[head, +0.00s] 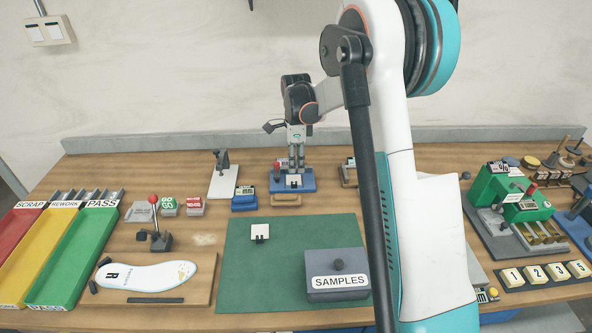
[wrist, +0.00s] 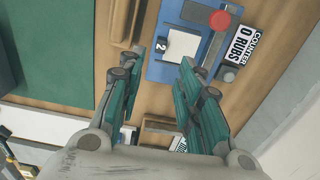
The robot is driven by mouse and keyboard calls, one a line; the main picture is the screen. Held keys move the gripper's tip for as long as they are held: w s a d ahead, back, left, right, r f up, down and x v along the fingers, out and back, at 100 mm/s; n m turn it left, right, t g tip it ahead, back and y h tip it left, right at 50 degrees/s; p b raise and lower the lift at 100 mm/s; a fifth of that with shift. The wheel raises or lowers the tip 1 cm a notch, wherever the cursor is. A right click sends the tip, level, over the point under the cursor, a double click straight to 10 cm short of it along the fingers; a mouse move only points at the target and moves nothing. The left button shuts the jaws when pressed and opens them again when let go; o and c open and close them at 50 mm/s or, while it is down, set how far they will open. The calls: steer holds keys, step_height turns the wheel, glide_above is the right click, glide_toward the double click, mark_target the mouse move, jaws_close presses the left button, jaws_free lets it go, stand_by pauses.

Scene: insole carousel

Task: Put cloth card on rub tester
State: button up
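The rub tester (head: 306,187) is a blue-based device with a red knob at the back middle of the table. The wrist view shows its blue base (wrist: 163,72) and a label reading COUNTER 0 RUBS. A small white card (wrist: 177,45) marked 2 lies on that base; it shows as a pale patch in the head view (head: 293,181). Another small white card (head: 259,230) with a dark mark lies on the green mat. I cannot tell which is the cloth card. My gripper (head: 296,170) points down over the tester. Its fingers (wrist: 160,95) are apart with nothing seen between them.
The green mat (head: 240,285) carries a grey SAMPLES box (head: 338,292). A white insole (head: 147,275) on a board and coloured bins (head: 70,265) stand at left. A green machine (head: 510,190) stands at right. My arm hides part of the table.

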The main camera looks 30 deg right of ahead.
steer(key=s+a+r+n+t, duration=0.2)
steer(key=s+a+r+n, duration=0.25)
steer(key=s+r, duration=0.35)
steer(key=s+a+r+n+t, duration=0.1)
steer(key=s+a+r+n, duration=0.3)
steer(key=s+r+n, duration=0.4)
steer(key=s+a+n+t, duration=0.4)
steer(key=s+n, duration=0.6)
steer(key=s, duration=0.6)
steer(key=shift+a+p, duration=0.35)
steer(key=shift+a, duration=0.35)
